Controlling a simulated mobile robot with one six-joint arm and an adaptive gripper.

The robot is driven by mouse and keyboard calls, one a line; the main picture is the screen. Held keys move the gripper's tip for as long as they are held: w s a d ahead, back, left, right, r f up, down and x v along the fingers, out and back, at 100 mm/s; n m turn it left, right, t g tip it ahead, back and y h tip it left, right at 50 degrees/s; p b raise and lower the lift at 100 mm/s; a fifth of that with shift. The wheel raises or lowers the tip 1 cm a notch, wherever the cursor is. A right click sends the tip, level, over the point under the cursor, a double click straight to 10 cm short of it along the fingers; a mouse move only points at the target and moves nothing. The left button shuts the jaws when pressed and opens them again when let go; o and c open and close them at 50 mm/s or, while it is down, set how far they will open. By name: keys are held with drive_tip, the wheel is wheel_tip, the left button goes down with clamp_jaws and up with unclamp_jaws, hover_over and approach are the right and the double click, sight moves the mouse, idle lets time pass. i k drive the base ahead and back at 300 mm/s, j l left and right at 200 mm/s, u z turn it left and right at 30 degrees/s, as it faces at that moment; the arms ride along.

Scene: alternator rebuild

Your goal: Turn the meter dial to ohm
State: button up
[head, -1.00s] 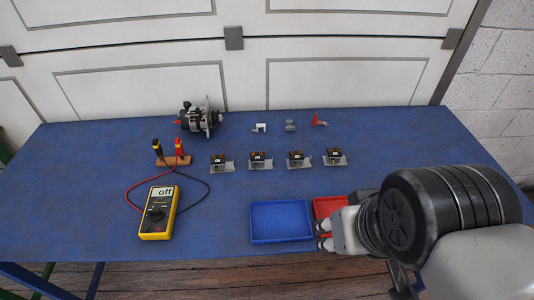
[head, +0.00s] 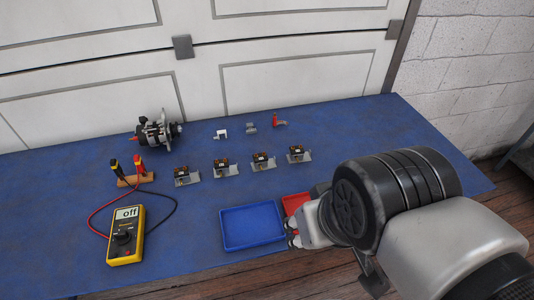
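The yellow meter (head: 125,236) lies on the blue table at the front left, and its display (head: 127,213) reads "off". Its dark dial (head: 122,238) sits below the display. Red and black leads run from the meter to two probes (head: 127,170) standing in a wooden block. My gripper (head: 291,233) is at the right edge of the blue tray, well to the right of the meter and apart from it. The fingertips are small and partly hidden by the wrist, so I cannot tell whether they are open.
A blue tray (head: 252,244) and a partly hidden red tray (head: 292,201) stand at the front edge. Several small brown-topped parts (head: 226,168) form a row behind them. An alternator (head: 157,133) and small parts (head: 279,120) are at the back. Table between meter and blue tray is clear.

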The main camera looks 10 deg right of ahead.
sight(122, 238)
drive_tip(key=u, duration=1.4)
